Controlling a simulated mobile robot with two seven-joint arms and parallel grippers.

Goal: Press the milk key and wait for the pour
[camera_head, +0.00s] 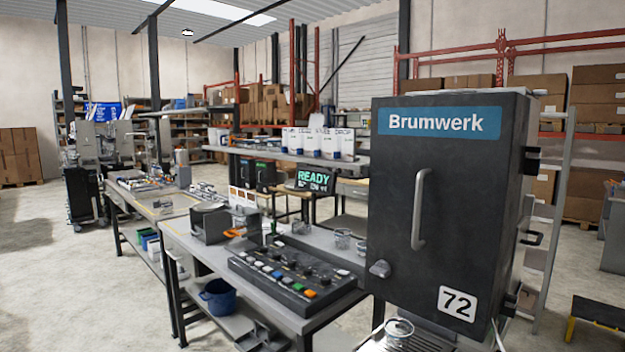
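A black key panel (292,268) lies on the near table, with a row of coloured keys along its front edge: white, blue, green and orange among them. Any key labels are too small to read, so I cannot tell which is the milk key. A small black screen (316,180) behind the panel reads READY in green. A large dark Brumwerk cabinet (449,190) marked 72 stands at the right, with its door shut. A clear glass (399,329) stands low in front of it. I see no pour. Neither of my grippers is in view.
The near table (190,239) also bears a grey box (210,224) and a few small glasses (342,238). A blue pot (218,297) sits on its lower shelf. White packs (320,142) stand on a shelf behind. The floor at the left is open.

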